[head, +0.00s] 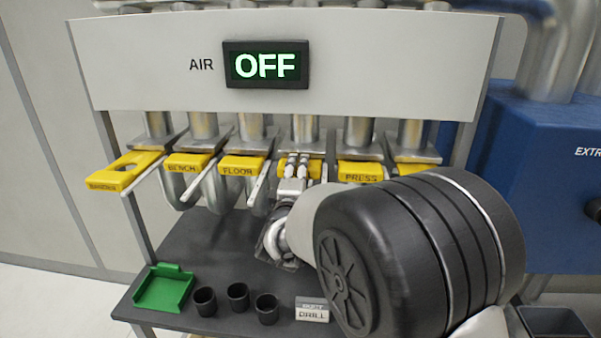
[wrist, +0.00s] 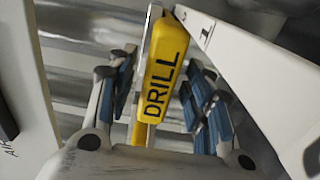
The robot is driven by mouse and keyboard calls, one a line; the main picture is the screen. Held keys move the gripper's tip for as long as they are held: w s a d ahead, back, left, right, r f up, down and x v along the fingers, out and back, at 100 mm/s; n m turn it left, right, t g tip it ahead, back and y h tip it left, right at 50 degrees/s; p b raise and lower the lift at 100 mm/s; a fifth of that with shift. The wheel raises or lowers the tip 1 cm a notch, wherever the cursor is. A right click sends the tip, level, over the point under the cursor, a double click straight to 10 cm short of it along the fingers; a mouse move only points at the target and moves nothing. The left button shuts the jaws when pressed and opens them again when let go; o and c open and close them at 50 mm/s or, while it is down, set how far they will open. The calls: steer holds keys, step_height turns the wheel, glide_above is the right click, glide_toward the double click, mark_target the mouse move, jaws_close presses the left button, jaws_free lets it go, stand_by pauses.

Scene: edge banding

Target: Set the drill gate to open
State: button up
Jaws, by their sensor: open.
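The drill gate is a yellow slide tab (wrist: 167,62) lettered DRILL, seen in the wrist view between my two fingers. In the head view its yellow part (head: 315,168) shows only in part behind my gripper (head: 297,163). My gripper, in the wrist view (wrist: 162,75), is open, with one blue-padded finger on each side of the tab. Gaps show beside the tab, and I cannot tell whether either pad touches it. A pale metal strip runs along the tab's left side. My arm hides the area below the gate in the head view.
Yellow gates bench (head: 187,162), floor (head: 243,166) and press (head: 360,171) flank it closely. The leftmost gate (head: 125,171) sticks out further. The air display (head: 267,65) reads OFF. A green tray (head: 164,289), black cups (head: 238,297) and a DRILL block (head: 312,310) stand on the shelf below.

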steer(key=shift+w, duration=0.8)
steer(key=shift+c, duration=0.2)
jaws_close()
